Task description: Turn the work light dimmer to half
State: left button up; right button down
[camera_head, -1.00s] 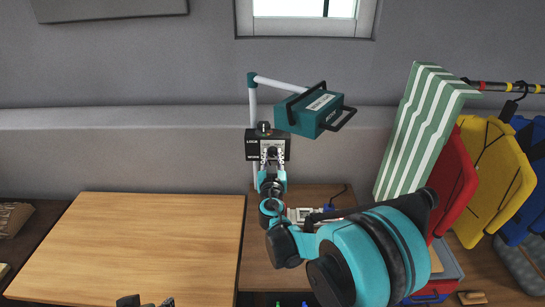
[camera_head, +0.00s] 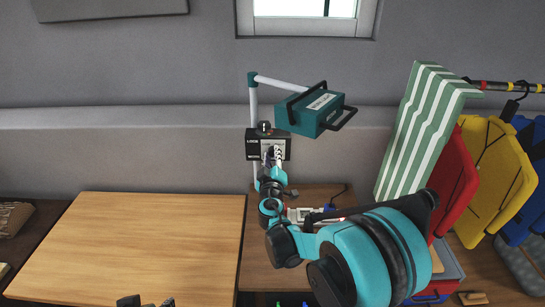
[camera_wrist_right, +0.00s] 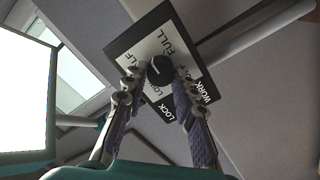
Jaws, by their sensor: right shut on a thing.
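The dimmer box (camera_head: 252,145) is a small black box on the white post below the teal work light (camera_head: 318,110). My right gripper (camera_head: 274,152) is at the front of the box. In the wrist view its fingers (camera_wrist_right: 158,85) are shut on the knob, one on each side. My left gripper (camera_head: 146,301) barely shows at the bottom edge.
A bare wooden tabletop (camera_head: 140,240) lies at left. A striped cloth (camera_head: 425,130) and red, yellow and blue panels (camera_head: 490,180) hang at right, close to my right arm. A small device lies on the darker surface behind my right forearm.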

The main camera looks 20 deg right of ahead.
jog(key=n, duration=0.4)
jog(key=shift+n, duration=0.3)
jog(key=n, duration=0.4)
jog(key=shift+f, duration=0.1)
jog(key=shift+n, duration=0.4)
jog(key=c, duration=1.2)
grip_release()
jog(key=v, duration=1.2)
